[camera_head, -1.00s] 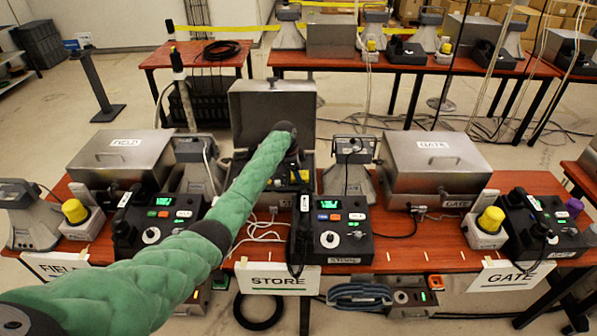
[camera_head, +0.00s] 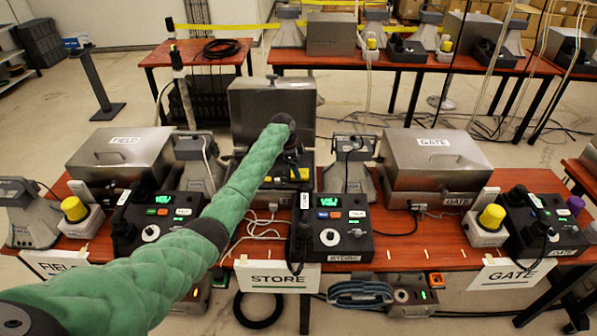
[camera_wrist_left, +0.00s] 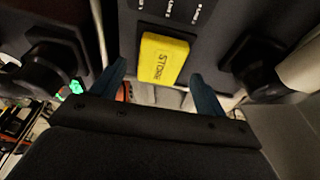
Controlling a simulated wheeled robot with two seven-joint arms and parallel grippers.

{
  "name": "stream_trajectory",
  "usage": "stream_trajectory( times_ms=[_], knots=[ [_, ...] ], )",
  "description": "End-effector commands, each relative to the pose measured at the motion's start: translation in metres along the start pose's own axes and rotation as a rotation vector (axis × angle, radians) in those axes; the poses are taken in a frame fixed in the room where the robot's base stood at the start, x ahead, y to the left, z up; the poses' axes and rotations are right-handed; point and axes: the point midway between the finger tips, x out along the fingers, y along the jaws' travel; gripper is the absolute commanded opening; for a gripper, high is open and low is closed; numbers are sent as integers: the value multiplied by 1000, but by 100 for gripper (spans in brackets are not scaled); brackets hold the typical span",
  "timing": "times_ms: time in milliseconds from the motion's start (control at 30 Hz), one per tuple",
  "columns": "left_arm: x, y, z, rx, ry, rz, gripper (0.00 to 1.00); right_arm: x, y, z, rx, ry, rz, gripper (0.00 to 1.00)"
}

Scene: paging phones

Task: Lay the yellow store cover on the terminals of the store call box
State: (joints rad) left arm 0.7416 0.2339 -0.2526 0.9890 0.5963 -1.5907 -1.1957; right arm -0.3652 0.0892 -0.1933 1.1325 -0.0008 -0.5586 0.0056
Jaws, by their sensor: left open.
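The store call box (camera_head: 272,108) stands open behind the STORE sign, its lid raised. The yellow store cover (camera_wrist_left: 163,58), marked STORE, lies on the dark face of the box, below small line labels, in the left wrist view. A small yellow patch of it (camera_head: 304,174) shows in the head view. My left gripper (camera_wrist_left: 158,88) is open, its two blue fingers apart on either side of the cover's near end, with no visible grip on it. In the head view my green left arm hides part of the box. The terminals cannot be made out. My right gripper is not in view.
A desk phone console (camera_head: 330,232) stands in front of the box. Grey horn speakers (camera_head: 350,165) flank it. Closed FIELD (camera_head: 120,155) and GATE (camera_head: 435,160) boxes stand left and right. Yellow-topped beacons (camera_head: 491,218) and loose cables are on the red table.

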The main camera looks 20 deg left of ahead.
Motion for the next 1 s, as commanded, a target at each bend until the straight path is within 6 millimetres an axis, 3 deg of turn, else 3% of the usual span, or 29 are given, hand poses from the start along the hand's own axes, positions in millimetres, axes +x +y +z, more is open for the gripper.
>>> stream_trajectory(
  times_ms=[300,500,700,1000],
  knots=[
    [-60,-1,1,1,0,-4,74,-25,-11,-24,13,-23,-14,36],
    [-86,0,0,0,0,-1,74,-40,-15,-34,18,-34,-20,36],
    [-97,0,0,0,0,0,74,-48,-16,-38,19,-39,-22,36],
    [-98,0,0,0,0,0,74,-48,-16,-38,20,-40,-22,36]
  ],
)
